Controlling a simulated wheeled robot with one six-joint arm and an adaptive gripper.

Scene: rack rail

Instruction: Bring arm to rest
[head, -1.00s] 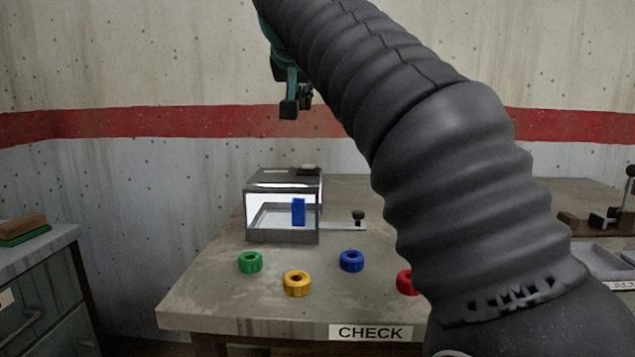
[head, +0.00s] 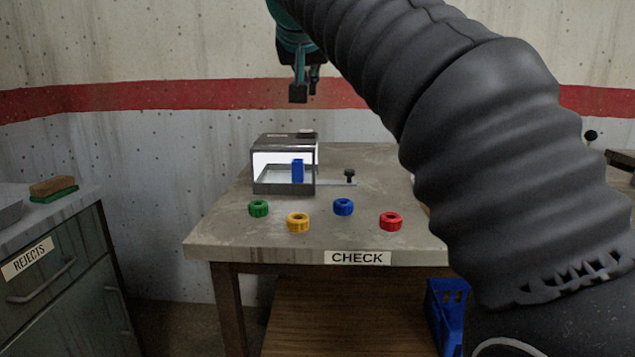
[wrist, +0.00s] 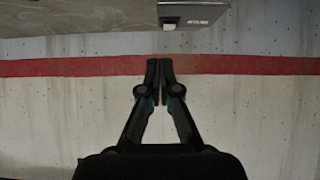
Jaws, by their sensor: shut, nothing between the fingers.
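My gripper (head: 305,92) hangs in the air above and behind the lit box on the CHECK table, in front of the wall's red stripe. In the wrist view my gripper (wrist: 158,70) has its two fingers together, with nothing between them. My dark ribbed arm crosses the right half of the head view and hides part of the table's right side.
The CHECK table (head: 225,243) bears the lit box (head: 270,188) with a blue block (head: 297,170) in it, and green (head: 258,208), yellow (head: 298,222), blue (head: 343,207) and red (head: 390,221) rings. The REJECTS cabinet (head: 60,265) stands left. A blue bin (head: 448,310) is below right.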

